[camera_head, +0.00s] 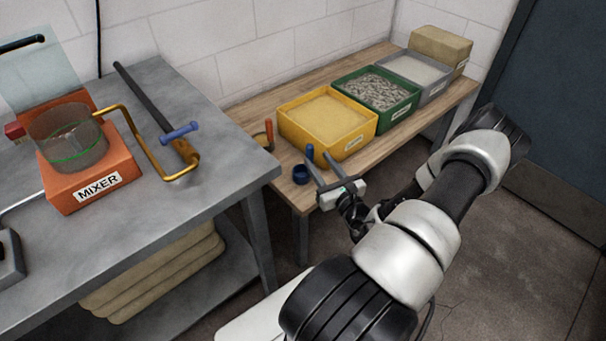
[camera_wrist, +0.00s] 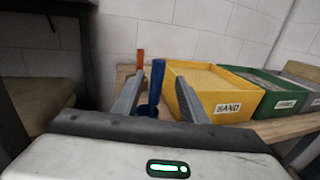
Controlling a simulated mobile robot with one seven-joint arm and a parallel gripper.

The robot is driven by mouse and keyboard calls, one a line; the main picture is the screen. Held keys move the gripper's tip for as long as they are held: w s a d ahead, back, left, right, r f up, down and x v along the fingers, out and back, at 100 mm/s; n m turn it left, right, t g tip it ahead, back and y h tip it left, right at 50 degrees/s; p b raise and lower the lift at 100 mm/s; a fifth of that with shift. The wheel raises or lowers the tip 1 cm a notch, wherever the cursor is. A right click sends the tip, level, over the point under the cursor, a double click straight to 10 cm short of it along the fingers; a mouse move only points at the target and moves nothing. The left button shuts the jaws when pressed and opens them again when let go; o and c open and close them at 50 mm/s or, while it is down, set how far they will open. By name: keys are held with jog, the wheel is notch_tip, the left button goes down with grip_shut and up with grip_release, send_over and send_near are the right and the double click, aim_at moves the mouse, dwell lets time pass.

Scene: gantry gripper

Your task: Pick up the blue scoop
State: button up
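The blue scoop (camera_head: 300,175) stands near the front left end of the wooden bench, its round cup on the bench and its handle upright. In the wrist view its blue handle (camera_wrist: 156,85) shows between my two fingers, nearer the left one. My gripper (camera_head: 317,158) is open and empty, its fingers pointing toward the scoop from the front right. The fingers (camera_wrist: 160,76) are apart in the wrist view too. I cannot tell whether the fingertips reach the handle.
A scoop with an orange-red handle (camera_head: 269,134) stands just behind the blue one. The yellow SAND bin (camera_head: 345,145), green gravel bin (camera_head: 393,110) and a grey bin (camera_head: 438,90) line the bench. A metal table (camera_head: 235,172) with an orange mixer (camera_head: 88,187) stands left.

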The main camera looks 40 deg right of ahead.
aim_at(312, 155)
jog(key=shift+w+d+f+b, duration=0.15)
jog(key=shift+w+b, duration=0.15)
jog(key=shift+w, duration=0.7)
jog(key=shift+w+d+f+b, duration=0.1)
jog(key=shift+w+b, duration=0.15)
jog(key=shift+w, duration=0.8)
jog(key=shift+w+d+f+b, duration=0.15)
jog(key=shift+w+b, duration=0.15)
jog(key=shift+w, duration=0.7)
jog(key=shift+r, duration=0.1)
grip_shut()
